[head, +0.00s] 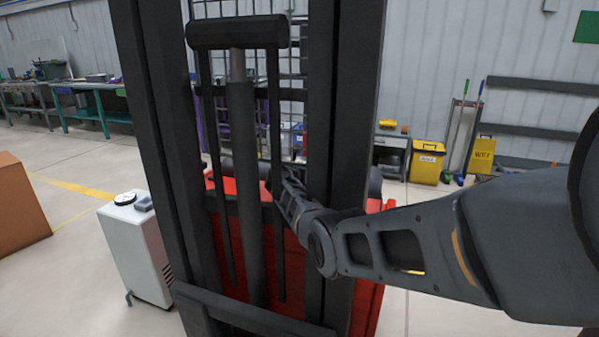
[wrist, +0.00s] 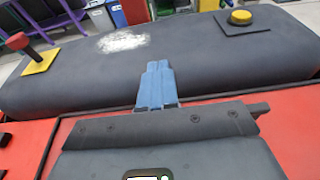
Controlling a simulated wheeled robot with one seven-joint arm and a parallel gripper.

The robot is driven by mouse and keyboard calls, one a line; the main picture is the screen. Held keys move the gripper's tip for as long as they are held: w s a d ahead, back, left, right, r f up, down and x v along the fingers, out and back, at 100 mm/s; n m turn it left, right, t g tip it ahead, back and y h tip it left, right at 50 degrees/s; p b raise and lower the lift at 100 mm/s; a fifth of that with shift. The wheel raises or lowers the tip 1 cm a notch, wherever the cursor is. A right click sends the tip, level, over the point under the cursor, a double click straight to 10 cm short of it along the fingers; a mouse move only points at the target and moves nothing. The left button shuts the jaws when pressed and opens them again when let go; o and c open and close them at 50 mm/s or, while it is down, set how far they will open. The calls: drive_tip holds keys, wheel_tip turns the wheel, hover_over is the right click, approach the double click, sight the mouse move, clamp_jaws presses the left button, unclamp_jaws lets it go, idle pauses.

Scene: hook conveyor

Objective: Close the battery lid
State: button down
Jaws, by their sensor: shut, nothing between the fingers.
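My gripper (wrist: 157,82) shows as two blue-grey fingers, shut together and empty, just beyond that strip at the centre. The panel's edge hides their lower part, and I cannot tell whether they touch it. In the head view my arm reaches behind the mast, and its end is hidden there.
The red forklift body (head: 285,265) stands behind its dark mast (head: 345,110), close to my arm. A white cabinet (head: 135,250) stands left.

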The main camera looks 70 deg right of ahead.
drive_tip(key=p+v, duration=0.2)
drive_tip(key=v, duration=0.5)
drive_tip(key=shift+a, duration=0.25)
